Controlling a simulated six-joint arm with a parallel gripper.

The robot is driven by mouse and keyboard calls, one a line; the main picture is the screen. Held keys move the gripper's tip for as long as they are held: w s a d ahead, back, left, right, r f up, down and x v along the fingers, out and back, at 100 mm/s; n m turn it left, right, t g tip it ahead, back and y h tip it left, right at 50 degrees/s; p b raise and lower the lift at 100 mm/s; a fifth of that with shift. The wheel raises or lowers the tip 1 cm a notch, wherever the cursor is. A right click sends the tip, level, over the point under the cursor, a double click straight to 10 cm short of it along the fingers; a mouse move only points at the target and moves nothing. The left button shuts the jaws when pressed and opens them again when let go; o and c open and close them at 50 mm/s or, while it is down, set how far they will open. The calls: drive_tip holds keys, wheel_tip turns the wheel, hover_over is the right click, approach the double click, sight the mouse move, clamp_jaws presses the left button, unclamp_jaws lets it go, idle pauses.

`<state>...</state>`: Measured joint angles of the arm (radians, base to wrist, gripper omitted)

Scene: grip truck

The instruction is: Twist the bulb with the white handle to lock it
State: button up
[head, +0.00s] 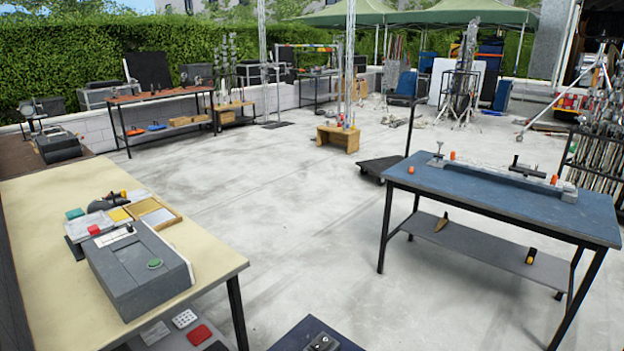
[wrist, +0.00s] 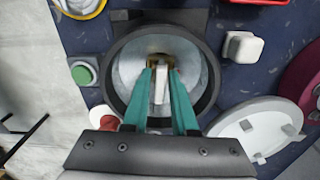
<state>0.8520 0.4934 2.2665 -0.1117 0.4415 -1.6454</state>
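In the wrist view, a round lamp housing (wrist: 208,62) with a thick dark rim and a shiny metal inside faces me from a dark blue surface. The white handle (wrist: 160,88) stands in its middle, with a small brass-coloured part behind it. My gripper (wrist: 160,76) reaches into the housing, its two teal fingers on either side of the white handle. The gap between the fingers is narrow, but I cannot tell whether both touch the handle. The bulb behind it is mostly hidden. My gripper does not show in the head view.
Around the housing are a green round button (wrist: 82,74) on the left, a white knob (wrist: 242,47) on the right and a white disc (wrist: 262,125) at lower right. The head view shows a cream-topped table (head: 215,258), a blue-topped table (head: 480,205) and open concrete floor between them.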

clamp_jaws()
drive_tip(key=m, duration=1.3)
drive_tip(key=shift+m, duration=0.4)
drive_tip(key=o, duration=0.5)
unclamp_jaws()
drive_tip(key=shift+r, duration=3.8)
